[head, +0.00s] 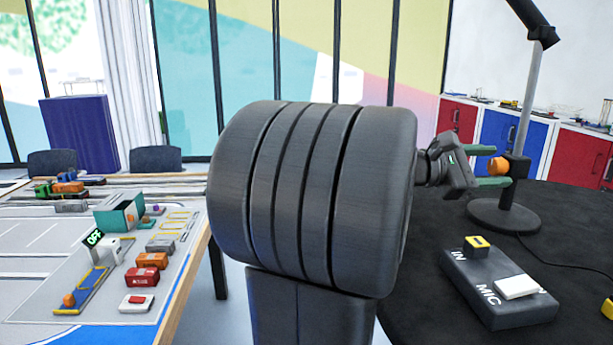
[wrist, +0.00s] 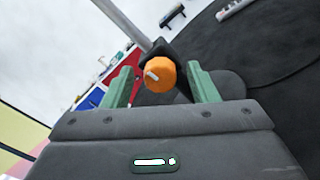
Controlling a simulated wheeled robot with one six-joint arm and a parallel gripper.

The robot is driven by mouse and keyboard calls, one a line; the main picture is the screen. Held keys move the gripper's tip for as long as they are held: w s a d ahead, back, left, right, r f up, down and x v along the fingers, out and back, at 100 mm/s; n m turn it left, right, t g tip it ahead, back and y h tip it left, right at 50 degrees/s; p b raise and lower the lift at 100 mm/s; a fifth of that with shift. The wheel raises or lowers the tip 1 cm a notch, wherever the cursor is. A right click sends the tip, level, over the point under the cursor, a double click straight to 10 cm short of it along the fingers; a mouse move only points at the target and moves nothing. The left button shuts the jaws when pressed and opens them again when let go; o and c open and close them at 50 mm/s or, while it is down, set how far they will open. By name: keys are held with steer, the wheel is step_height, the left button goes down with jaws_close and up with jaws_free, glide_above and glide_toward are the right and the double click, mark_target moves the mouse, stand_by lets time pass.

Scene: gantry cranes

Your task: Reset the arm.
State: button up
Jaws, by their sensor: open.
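My gripper (head: 494,166) reaches out to the right from behind my large dark arm link in the head view. Its two green fingers are apart. In the wrist view my gripper (wrist: 155,88) shows a finger on each side of an orange knob (wrist: 160,75). The knob, with a pale mark on it, sits on a dark clamp of the lamp-like stand (head: 519,130). It also shows between the fingers in the head view (head: 497,166). My arm link hides the middle of the head view.
A round dark table (head: 430,290) holds the stand's base and a MIC box (head: 490,290) with a yellow-marked block and a white switch. A model-yard table (head: 50,235) with several small containers stands at left. Red and blue cabinets (head: 510,130) line the back right.

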steer(key=shift+r+n+p, duration=0.15)
steer(key=shift+n+p, duration=1.3)
steer(key=shift+p, duration=0.85)
steer(key=shift+r+n+p, duration=0.15)
steer(key=shift+n+p, duration=1.3)
steer(key=shift+p, duration=0.85)
steer(key=shift+f+n+p, duration=0.1)
steer(key=shift+n+p, duration=0.6)
steer(key=shift+p, duration=0.4)
steer(key=shift+f+n+p, duration=0.1)
steer(key=shift+n+p, duration=0.2)
steer(key=shift+p, duration=0.15)
steer(key=shift+f, duration=0.1)
steer(key=shift+a, duration=0.15)
